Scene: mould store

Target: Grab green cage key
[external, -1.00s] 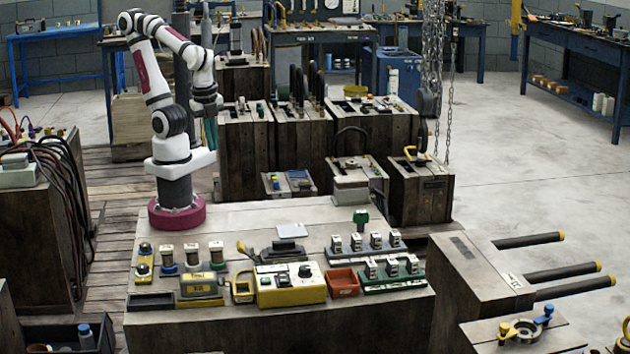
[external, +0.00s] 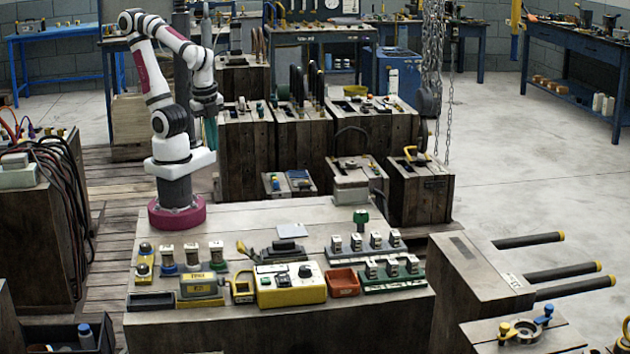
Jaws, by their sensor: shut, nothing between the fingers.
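A small green-topped piece (external: 361,216), which looks like the green cage key, stands upright at the back right of the wooden bench (external: 230,222), behind the rows of small metal pieces. My gripper (external: 212,114) hangs high above the back of the bench, well to the left of the green piece and far from it. It is shut and empty. Its fingertips are small and dark against the crates behind. The lower part of the green piece is too small to make out clearly.
A yellow control box (external: 290,284), a red tray (external: 343,282) and a green-based rack (external: 392,276) line the bench front. Another rack (external: 366,245) stands just in front of the green piece. Bench space left of the green piece is mostly bare. Chains (external: 434,60) hang behind.

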